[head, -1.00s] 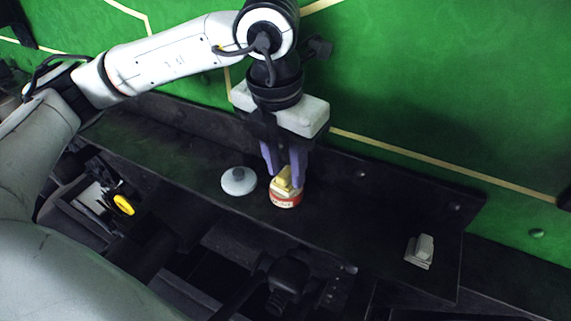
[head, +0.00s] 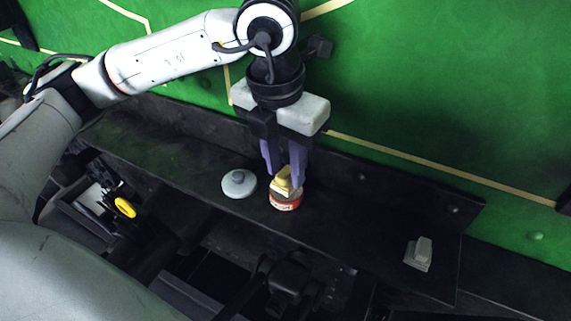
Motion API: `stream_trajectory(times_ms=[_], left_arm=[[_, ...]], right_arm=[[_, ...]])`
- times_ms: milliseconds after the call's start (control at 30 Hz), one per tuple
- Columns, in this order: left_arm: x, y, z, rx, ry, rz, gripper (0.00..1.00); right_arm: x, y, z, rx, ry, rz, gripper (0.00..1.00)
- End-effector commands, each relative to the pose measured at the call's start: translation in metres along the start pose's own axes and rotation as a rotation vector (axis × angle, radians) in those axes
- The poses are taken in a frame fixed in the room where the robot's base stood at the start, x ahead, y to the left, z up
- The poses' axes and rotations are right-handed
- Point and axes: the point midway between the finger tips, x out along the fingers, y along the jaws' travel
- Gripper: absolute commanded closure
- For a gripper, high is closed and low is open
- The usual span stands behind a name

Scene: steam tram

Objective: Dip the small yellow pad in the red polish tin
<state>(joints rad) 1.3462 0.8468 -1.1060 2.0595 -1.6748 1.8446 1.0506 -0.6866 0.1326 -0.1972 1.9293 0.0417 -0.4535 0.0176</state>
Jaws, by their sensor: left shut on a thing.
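The small yellow pad (head: 283,182), with a pale lower part, is between the purple fingertips of my left gripper (head: 284,176). The gripper points down and is shut on the pad. The red polish tin (head: 286,205) stands upright on the dark shelf, directly under the pad. The pad's lower part overlaps the tin's top in the head view. I cannot tell whether it touches the polish inside. My right gripper is not in view.
A round grey lid-like disc (head: 239,184) with a knob lies on the shelf (head: 340,225) left of the tin. A small grey block-like object (head: 418,254) sits near the shelf's right end. A green wall (head: 440,100) rises behind. The shelf between tin and block is clear.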

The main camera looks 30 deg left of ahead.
Motion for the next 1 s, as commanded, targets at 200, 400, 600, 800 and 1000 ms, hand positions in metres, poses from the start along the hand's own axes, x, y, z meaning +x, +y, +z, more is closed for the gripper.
stream_trajectory(times_ms=[200,400,600,800,1000], left_arm=[[-0.022,0.000,0.004,-0.001,-0.005,0.000,0.88],[-0.039,0.000,0.006,-0.001,-0.006,-0.001,0.88],[-0.055,0.000,0.008,-0.001,-0.007,-0.001,0.88],[-0.059,0.000,0.008,-0.001,-0.006,0.000,0.88],[-0.058,0.000,0.008,-0.001,-0.006,0.000,0.88]], right_arm=[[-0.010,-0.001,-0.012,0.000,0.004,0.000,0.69],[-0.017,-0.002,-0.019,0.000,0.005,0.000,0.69],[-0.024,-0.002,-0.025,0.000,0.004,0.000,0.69],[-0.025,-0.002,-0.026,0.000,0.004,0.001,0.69],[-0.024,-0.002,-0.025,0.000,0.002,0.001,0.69]])
